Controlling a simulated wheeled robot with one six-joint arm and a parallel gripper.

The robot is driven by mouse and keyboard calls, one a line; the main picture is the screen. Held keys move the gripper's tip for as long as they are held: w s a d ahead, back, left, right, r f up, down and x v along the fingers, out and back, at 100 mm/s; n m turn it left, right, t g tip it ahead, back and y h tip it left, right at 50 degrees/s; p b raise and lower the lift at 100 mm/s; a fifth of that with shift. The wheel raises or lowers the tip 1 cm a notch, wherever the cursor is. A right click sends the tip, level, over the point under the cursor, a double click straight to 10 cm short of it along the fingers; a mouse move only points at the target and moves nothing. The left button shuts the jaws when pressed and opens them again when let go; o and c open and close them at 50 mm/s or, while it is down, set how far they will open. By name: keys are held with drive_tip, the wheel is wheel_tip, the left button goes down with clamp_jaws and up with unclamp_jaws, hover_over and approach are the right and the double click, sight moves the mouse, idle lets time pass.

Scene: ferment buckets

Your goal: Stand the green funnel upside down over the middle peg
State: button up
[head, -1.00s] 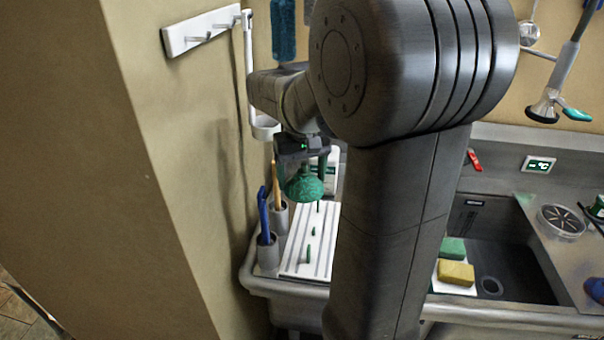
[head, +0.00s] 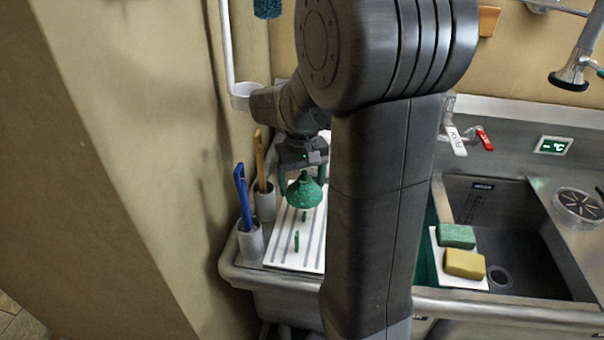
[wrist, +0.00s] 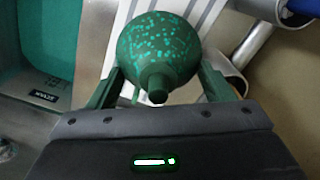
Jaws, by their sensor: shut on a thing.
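The green speckled funnel (head: 304,194) hangs below my gripper (head: 303,180), its wide mouth down and its narrow spout up. In the wrist view, the funnel (wrist: 158,48) sits between the two fingers of my gripper (wrist: 158,84), which is shut on it, with the spout toward the camera. Below it is a white grooved board (head: 283,255). Any farther peg is hidden behind the funnel. The funnel appears held above the board.
Two grey cups with a blue-handled brush (head: 242,195) and a wooden-handled one (head: 261,160) stand left of the board, near the wall. Right of my arm are a green sponge (head: 456,236), a yellow sponge (head: 464,264) and the sink basin (head: 520,235).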

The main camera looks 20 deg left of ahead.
drive_tip(key=shift+f+b, duration=1.75)
drive_tip(key=shift+f, duration=0.45)
drive_tip(key=shift+f+b, duration=0.85)
drive_tip(key=shift+f, duration=0.65)
drive_tip(key=shift+f, duration=0.45)
drive_tip(key=o, duration=1.1)
drive_tip(key=shift+r, duration=0.15)
drive_tip(key=shift+r+p, duration=0.75)
drive_tip(key=shift+r, duration=0.1)
drive_tip(key=shift+r, duration=0.15)
drive_tip(key=shift+r+p, duration=0.85)
